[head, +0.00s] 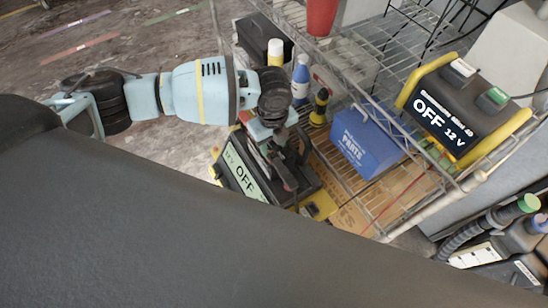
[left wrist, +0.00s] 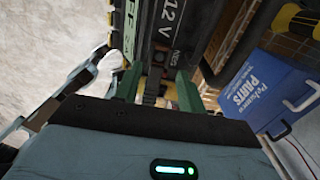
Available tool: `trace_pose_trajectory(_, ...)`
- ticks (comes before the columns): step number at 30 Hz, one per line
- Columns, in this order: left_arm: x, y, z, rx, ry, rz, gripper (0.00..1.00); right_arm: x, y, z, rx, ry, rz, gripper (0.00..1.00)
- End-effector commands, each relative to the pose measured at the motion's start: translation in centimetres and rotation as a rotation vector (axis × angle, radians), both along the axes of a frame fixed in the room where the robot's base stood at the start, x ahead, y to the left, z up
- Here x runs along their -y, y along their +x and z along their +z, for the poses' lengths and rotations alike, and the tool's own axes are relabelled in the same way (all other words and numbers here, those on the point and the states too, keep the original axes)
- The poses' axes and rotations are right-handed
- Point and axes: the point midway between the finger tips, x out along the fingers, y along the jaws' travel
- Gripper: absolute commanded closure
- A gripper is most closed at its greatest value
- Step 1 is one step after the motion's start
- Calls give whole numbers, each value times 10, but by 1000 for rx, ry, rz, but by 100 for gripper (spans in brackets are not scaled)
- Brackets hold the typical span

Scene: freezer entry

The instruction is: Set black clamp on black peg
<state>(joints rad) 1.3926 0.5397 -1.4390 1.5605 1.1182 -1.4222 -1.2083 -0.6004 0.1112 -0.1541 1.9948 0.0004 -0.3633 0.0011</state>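My left gripper (head: 286,172) reaches down over a dark charger (head: 240,172) with a pale "12 V OFF" label. In the left wrist view its two green fingers (left wrist: 160,88) stand apart against the charger's dark casing (left wrist: 178,28). A small red detail shows beside the right finger. I cannot make out the black peg with certainty. My right gripper is not in view.
A wire shelf (head: 385,88) holds a blue parts box (head: 365,143), a second charger (head: 462,108) reading "OFF 12 V", a blue bottle (head: 300,80) and a red cup (head: 321,16). Hoses with a green end (head: 528,203) stand at lower right.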

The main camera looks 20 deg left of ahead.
Motion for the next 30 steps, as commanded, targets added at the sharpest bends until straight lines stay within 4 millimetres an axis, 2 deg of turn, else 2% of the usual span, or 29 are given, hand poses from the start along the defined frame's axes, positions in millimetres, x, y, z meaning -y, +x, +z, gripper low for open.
trace_pose_trajectory(4, -1, 1, -5, 1, 1, 1, 60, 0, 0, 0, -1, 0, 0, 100)
trace_pose_trajectory(12, -4, 1, -42, -1, 1, 0, 60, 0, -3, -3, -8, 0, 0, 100)
trace_pose_trajectory(15, -5, 1, -50, 0, 0, 0, 60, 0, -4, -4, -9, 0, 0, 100)
trace_pose_trajectory(23, -5, 1, -51, 1, 0, 0, 60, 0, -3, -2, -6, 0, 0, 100)
trace_pose_trajectory(30, -5, 1, -51, 1, 0, 1, 90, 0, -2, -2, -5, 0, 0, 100)
